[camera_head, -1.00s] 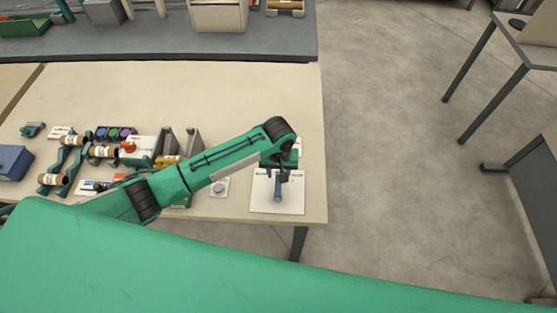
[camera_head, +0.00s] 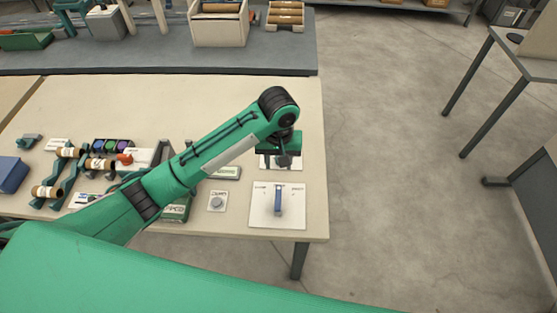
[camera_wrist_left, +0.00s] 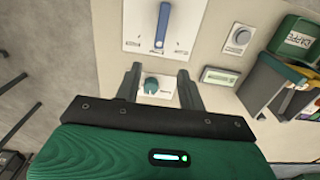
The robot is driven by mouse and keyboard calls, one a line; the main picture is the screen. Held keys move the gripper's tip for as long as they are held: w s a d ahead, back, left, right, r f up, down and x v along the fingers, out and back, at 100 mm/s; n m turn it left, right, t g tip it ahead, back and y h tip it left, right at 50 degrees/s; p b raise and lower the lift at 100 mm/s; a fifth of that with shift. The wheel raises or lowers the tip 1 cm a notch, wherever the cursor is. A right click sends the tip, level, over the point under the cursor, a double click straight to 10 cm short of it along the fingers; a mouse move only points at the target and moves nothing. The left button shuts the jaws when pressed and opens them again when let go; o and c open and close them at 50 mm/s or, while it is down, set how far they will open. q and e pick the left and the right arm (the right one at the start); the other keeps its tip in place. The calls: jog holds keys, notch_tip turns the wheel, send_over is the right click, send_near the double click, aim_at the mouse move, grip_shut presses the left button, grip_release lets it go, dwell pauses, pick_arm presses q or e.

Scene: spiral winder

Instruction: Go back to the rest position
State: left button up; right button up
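My left gripper (camera_head: 284,161) hangs over the right end of the beige table (camera_head: 225,105), clear of the blue lever (camera_head: 278,203). The lever stands on a white plate (camera_head: 295,215) near the table's front edge. In the left wrist view my left gripper (camera_wrist_left: 159,70) has its two fingers apart with nothing held. A teal knob (camera_wrist_left: 151,84) on a small white plate shows in the gap between them, beyond the fingers. The blue lever (camera_wrist_left: 162,24) is at the top of that view, apart from the fingers. My right gripper is not in view.
A round grey button (camera_head: 216,202) and a display box (camera_head: 226,172) sit left of the lever plate. Spools on a teal rack (camera_head: 65,175) and a blue box (camera_head: 12,174) stand farther left. A grey bench (camera_head: 160,55) lies behind.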

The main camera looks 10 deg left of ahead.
pick_arm(q)
jog(key=s+f+m+t+h, duration=0.25)
jog(key=s+f, duration=0.35)
jog(key=s, duration=0.6)
jog(key=s+a+m+t+y, duration=0.1)
jog(key=s+a+y, duration=0.1)
jog(key=s+a, duration=1.15)
notch_tip(320, 180, down, 31)
jog(key=d+g, duration=0.1)
jog(key=s+a+f+g+b, duration=0.1)
jog(key=s+a+f, duration=0.2)
jog(key=s+f, duration=1.6)
notch_tip(320, 180, down, 2)
jog(key=shift+s+a+f+m, duration=0.1)
jog(key=shift+s+a+m, duration=0.05)
jog(key=shift+s+m, duration=0.2)
